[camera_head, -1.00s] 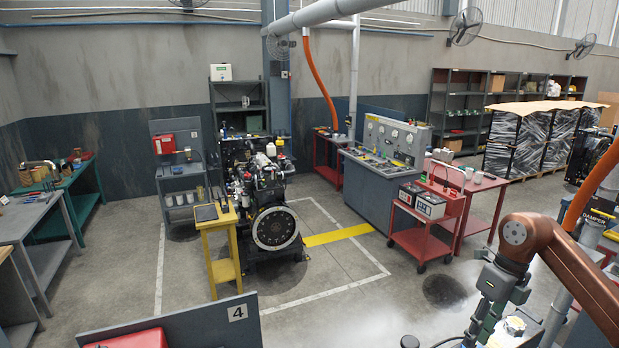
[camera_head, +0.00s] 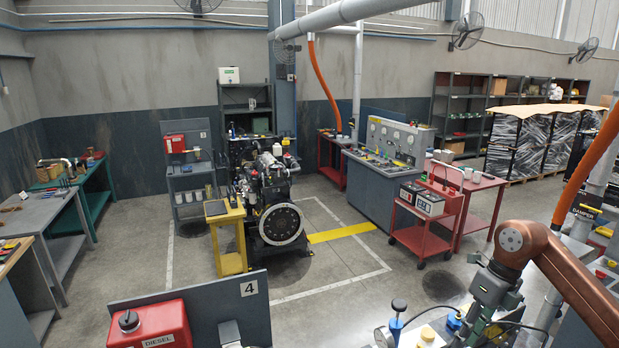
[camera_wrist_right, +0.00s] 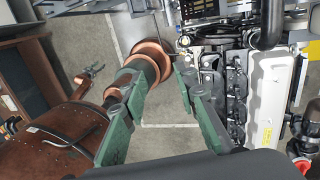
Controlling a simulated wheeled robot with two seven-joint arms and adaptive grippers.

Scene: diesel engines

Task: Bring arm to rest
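My right arm (camera_head: 565,270), copper-coloured, comes in from the right edge of the head view and bends down at its joint. Its grey-green gripper (camera_head: 490,310) hangs at the lower right, and its fingertips are not clear there. In the right wrist view the two green fingers of my right gripper (camera_wrist_right: 163,72) stand apart, with bare floor showing between them and nothing held. An engine with a pale cover (camera_wrist_right: 268,95) is right of the fingers in that view.
A red diesel can (camera_head: 155,328) stands before a grey panel marked 4 (camera_head: 240,305) at the front. A blue bottle-like item (camera_head: 397,325) is left of my right gripper. An engine (camera_head: 270,195), a yellow stand (camera_head: 228,240) and a red cart (camera_head: 425,225) stand farther off. Open floor (camera_head: 340,290) lies between.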

